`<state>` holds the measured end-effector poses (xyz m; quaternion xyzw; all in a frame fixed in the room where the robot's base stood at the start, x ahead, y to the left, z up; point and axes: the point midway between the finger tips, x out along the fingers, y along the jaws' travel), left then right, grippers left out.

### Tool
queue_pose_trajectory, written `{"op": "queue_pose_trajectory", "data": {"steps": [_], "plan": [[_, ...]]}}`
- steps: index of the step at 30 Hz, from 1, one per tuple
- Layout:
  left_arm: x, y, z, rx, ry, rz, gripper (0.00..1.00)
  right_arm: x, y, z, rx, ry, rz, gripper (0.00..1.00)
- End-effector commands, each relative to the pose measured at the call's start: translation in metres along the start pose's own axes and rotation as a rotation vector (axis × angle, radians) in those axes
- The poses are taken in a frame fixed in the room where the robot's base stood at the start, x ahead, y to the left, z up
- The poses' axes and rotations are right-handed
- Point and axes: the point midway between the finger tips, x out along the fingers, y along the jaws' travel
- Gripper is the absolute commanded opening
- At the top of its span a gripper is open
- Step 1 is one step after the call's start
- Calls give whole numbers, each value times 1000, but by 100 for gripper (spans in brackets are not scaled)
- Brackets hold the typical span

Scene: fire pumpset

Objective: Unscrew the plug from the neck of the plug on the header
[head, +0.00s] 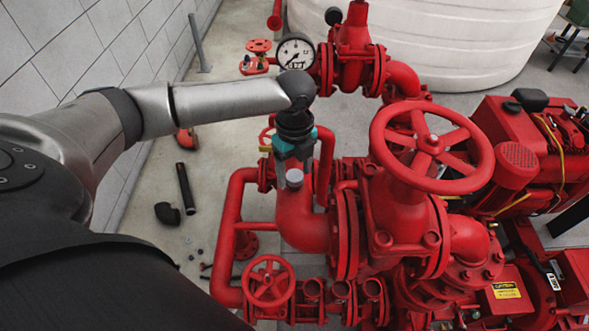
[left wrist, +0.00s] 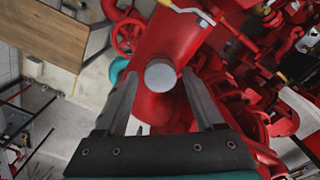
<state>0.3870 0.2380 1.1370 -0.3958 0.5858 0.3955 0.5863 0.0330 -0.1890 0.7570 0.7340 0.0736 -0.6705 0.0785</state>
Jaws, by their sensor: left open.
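The plug (head: 294,178) is a small light-grey round cap on top of the red header (head: 300,215). In the left wrist view the plug (left wrist: 160,75) shows from above as a grey disc on the red pipe (left wrist: 165,42). My left gripper (head: 293,172) points down at the header, right by the plug. In the left wrist view the fingers of my left gripper (left wrist: 160,84) stand apart on either side of the plug, with gaps visible between them and it. The neck under the plug is mostly hidden. My right gripper is not in view.
A large red handwheel (head: 431,150) and valve body stand right of the header. A pressure gauge (head: 295,52) is behind my left wrist. A small handwheel (head: 269,282) is in front. A black pipe (head: 185,188) and elbow (head: 167,213) lie on the floor.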

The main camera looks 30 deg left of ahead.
Motion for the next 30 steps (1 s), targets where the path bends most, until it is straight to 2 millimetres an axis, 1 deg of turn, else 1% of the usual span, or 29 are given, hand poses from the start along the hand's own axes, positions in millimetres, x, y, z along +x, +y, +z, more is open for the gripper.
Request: {"op": "queue_pose_trajectory", "data": {"steps": [3, 6, 14, 21, 28, 30], "plan": [[0, 0, 0, 135, 0, 0, 70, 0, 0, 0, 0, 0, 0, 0], [0, 0, 0, 221, 0, 0, 70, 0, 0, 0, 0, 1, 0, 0], [0, 0, 0, 343, 0, 0, 70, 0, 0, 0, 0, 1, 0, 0], [0, 0, 0, 599, -1, 0, 70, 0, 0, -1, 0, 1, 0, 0], [0, 0, 0, 698, 0, 0, 70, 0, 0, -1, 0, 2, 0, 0], [0, 0, 0, 753, -1, 0, 70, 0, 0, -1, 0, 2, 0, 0]]}}
